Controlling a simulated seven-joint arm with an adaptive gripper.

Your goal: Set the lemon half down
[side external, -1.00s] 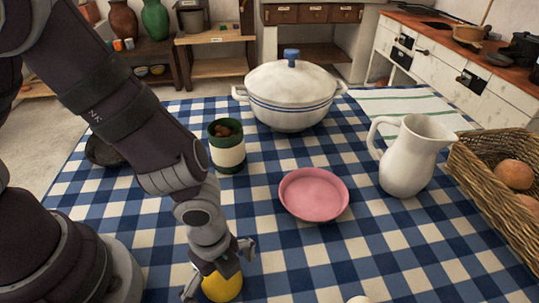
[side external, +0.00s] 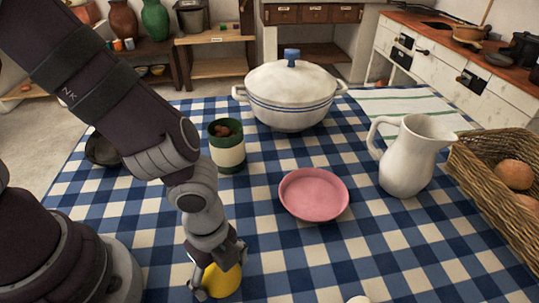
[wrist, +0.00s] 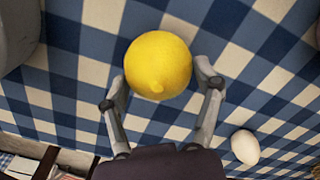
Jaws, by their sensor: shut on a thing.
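The lemon half (side external: 222,281) is bright yellow and sits low in the side view, between the fingers of my gripper (side external: 219,272). In the wrist view the lemon half (wrist: 158,62) shows its rounded rind with the pointed end towards the camera; its cut face is hidden. My gripper (wrist: 162,84) is shut on it, one finger on each side. The blue-and-white checked cloth (side external: 270,240) lies under it. Whether the lemon half touches the cloth is hard to tell.
A pink dish (side external: 314,194) lies right of my gripper. A green-and-white canister (side external: 228,155), a white lidded pot (side external: 291,98) and a white jug (side external: 408,157) stand farther back. A wicker basket (side external: 480,190) is at right. An egg (wrist: 245,147) lies near the gripper.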

